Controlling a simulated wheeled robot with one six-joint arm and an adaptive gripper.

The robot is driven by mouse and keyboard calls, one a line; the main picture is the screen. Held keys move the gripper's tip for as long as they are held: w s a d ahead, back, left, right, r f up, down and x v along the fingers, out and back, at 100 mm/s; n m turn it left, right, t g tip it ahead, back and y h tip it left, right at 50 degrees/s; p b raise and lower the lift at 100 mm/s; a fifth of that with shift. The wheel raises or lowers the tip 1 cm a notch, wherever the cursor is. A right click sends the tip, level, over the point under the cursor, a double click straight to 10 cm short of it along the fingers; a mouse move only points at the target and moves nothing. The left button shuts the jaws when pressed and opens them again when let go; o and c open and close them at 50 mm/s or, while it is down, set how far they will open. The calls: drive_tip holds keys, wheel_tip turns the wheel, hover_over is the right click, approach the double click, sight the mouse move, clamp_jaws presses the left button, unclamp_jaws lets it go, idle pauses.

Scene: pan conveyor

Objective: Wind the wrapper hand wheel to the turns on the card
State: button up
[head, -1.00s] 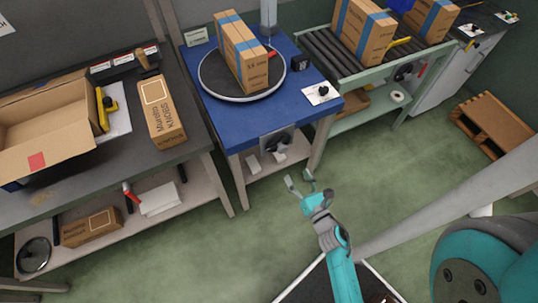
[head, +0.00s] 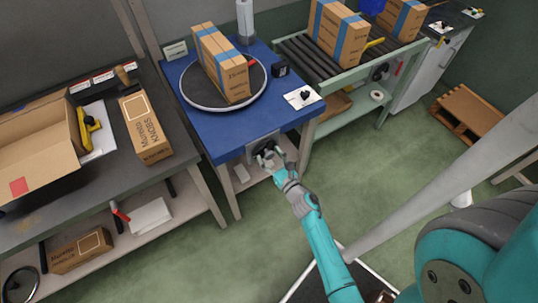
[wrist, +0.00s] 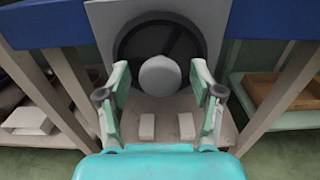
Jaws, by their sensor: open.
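The hand wheel (wrist: 130,42) is a dark wheel on a grey plate (wrist: 100,22) on the front of the blue wrapper table (head: 220,138). Its pale round knob (wrist: 160,75) faces me in the wrist view. My gripper (wrist: 161,92) is open, with one finger on each side of the knob in that view; I cannot tell whether they touch it. In the head view my gripper (head: 268,160) is at the wheel and hides most of it. A white card (head: 303,95) with a black knob lies at the right corner of the tabletop; its text is too small to read.
A taped carton (head: 222,65) stands on the round turntable (head: 205,101). A bench with an open box (head: 40,150) is at left, a roller conveyor (head: 305,55) at right.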

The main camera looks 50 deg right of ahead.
drive_tip(key=shift+w+d, duration=0.1)
drive_tip(key=shift+w, duration=0.25)
drive_tip(key=c, duration=1.2)
drive_tip(key=shift+o, duration=0.2)
drive_tip(key=shift+r+m, duration=0.1)
drive_tip(key=shift+m, duration=0.3)
